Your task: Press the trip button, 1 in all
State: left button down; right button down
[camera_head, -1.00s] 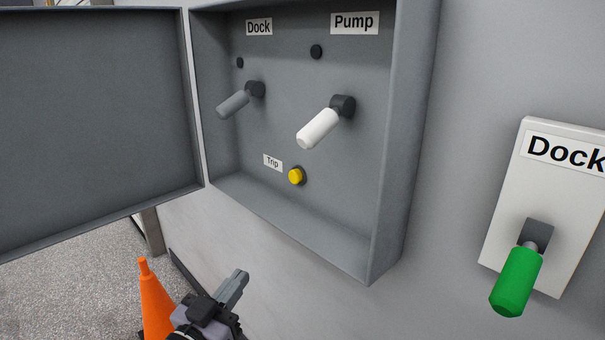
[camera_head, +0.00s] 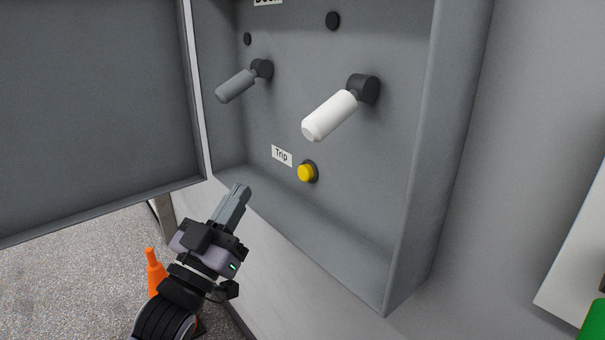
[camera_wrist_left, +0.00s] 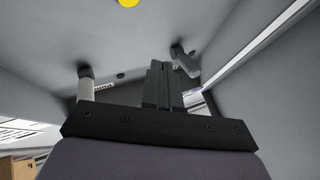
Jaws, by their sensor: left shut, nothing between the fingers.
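The yellow trip button (camera_head: 306,173) sits low on the back wall of the open grey box, right of its "Trip" label (camera_head: 281,156). It also shows cut off at the top edge of the left wrist view (camera_wrist_left: 128,2). My left gripper (camera_head: 240,190) is shut and empty. Its fingertips are at the box's lower front edge, left of and below the button and apart from it. The closed fingers also show in the left wrist view (camera_wrist_left: 158,68). My right gripper is not in view.
Inside the box (camera_head: 405,215), a grey lever (camera_head: 236,87) and a white lever (camera_head: 330,116) stick out above the button. The open door (camera_head: 95,110) stands at left. An orange cone (camera_head: 154,272) is on the ground. A green handle (camera_head: 594,325) is at the right edge.

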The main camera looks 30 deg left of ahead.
aim_at(305, 173)
pick_arm(q)
jog(key=w+d, duration=0.1)
jog(key=w, duration=0.3)
jog(key=w+d, duration=0.1)
jog(key=w, duration=0.1)
jog(key=shift+w+d+b, duration=0.2)
jog(key=shift+d+b, duration=0.1)
jog(key=shift+b, duration=0.05)
jog(key=shift+w+d, duration=0.2)
jog(key=shift+w, duration=0.25)
jog(key=shift+w+d, duration=0.2)
jog(key=shift+w, duration=0.25)
dwell(1.1)
jog(key=shift+w+d, duration=0.15)
jog(key=shift+w, duration=0.25)
jog(key=shift+w+d, duration=0.2)
jog(key=shift+w, duration=0.25)
dwell(0.9)
jog(key=shift+s+a+f+p, duration=0.1)
jog(key=shift+s+a+p, duration=0.15)
jog(key=shift+s, duration=0.15)
jog(key=shift+s+a+p, duration=0.1)
jog(key=shift+s+p, duration=0.1)
jog(key=shift+s, duration=0.2)
